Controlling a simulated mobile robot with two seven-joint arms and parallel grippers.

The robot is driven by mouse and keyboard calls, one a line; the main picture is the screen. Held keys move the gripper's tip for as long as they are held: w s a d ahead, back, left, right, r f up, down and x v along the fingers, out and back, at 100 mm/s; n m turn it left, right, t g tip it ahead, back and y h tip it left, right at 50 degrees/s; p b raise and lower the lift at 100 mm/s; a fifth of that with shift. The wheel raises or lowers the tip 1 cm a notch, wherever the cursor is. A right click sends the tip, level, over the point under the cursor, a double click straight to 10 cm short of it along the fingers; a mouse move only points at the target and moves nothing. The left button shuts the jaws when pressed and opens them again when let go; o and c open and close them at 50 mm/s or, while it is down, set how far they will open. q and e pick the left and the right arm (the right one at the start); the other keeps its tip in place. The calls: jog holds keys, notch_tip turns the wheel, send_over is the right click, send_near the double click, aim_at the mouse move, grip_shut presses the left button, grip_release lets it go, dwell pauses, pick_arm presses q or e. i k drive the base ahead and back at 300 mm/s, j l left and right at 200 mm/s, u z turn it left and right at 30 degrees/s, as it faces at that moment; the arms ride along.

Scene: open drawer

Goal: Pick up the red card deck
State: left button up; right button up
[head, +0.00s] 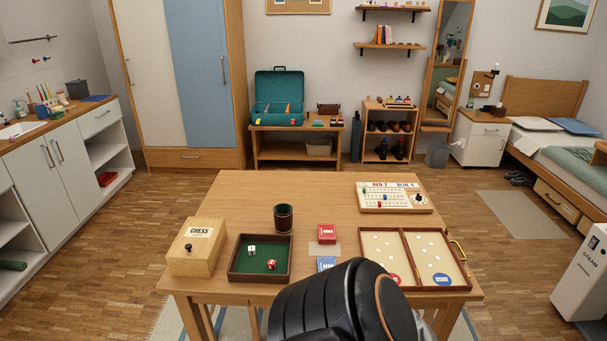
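The red card deck (327,233) lies on the wooden table (250,196), right of the middle. It sits at the far end of a pale mat (324,249). A blue card deck (326,264) lies nearer to me at the mat's near end. A black arm link of mine rises from the bottom edge just in front of the blue deck and covers part of the table's near edge. Neither of my grippers shows in the head view.
A dice tray (238,277), dark cup (283,218) and chess box (196,247) stand left of the decks. An open game board (412,230) lies close on the right, with a scoreboard (393,197) behind it. The table's back left is clear.

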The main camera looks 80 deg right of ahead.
aim_at(328, 233)
jog(key=z, duration=2.75)
